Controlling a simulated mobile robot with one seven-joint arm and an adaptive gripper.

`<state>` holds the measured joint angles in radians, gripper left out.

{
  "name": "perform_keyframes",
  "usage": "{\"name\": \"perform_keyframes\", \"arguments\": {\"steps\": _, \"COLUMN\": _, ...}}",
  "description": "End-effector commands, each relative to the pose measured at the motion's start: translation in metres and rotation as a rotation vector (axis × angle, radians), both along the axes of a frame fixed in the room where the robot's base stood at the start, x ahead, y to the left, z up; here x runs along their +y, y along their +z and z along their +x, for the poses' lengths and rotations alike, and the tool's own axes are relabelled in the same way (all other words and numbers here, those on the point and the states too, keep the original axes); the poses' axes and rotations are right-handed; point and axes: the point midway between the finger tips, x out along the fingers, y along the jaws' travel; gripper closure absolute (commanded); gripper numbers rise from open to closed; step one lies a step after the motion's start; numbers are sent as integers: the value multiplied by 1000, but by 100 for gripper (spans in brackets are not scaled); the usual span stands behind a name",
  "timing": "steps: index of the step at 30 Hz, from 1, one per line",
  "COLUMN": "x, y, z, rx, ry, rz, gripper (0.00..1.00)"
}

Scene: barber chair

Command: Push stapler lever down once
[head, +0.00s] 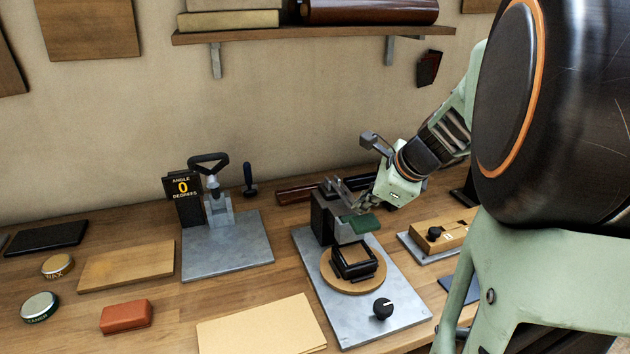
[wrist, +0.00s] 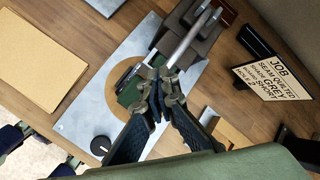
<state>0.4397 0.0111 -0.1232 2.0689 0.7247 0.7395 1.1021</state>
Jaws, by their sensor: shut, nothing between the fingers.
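The stapler (head: 323,216) is a dark upright block on a grey metal plate (head: 305,245), with pale metal lever arms (head: 338,187) at its top. The lever arms also show in the wrist view (wrist: 192,38), reaching toward my fingertips. A green piece (head: 362,224) sits at the front of the stapler, above a black frame (head: 353,264) on a round wooden disc (head: 338,286). My gripper (head: 360,203) is shut and empty, just above the green piece at the lever's front end. In the wrist view the fingers (wrist: 166,88) partly hide the green piece (wrist: 131,90). I cannot tell whether they touch the lever.
A black knob (head: 383,308) stands on the plate's front corner. A lever device (head: 218,200) with an angle display (head: 183,190) stands left. A wooden block (head: 440,235) with a knob is right. A job sign (wrist: 280,78) is nearby. Tan sheets (head: 262,326) lie front left.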

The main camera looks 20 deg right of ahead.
Motion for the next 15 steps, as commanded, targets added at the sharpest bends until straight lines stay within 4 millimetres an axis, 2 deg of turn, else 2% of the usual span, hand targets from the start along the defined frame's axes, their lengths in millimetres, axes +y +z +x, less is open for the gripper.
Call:
{"name": "perform_keyframes", "arguments": {"steps": 5, "x": 0, "y": 0, "z": 0, "rx": 2, "ry": 0, "rz": 1, "gripper": 100}}
{"name": "perform_keyframes", "arguments": {"steps": 15, "x": 0, "y": 20, "z": 3, "rx": 2, "ry": 0, "rz": 0, "gripper": 100}}
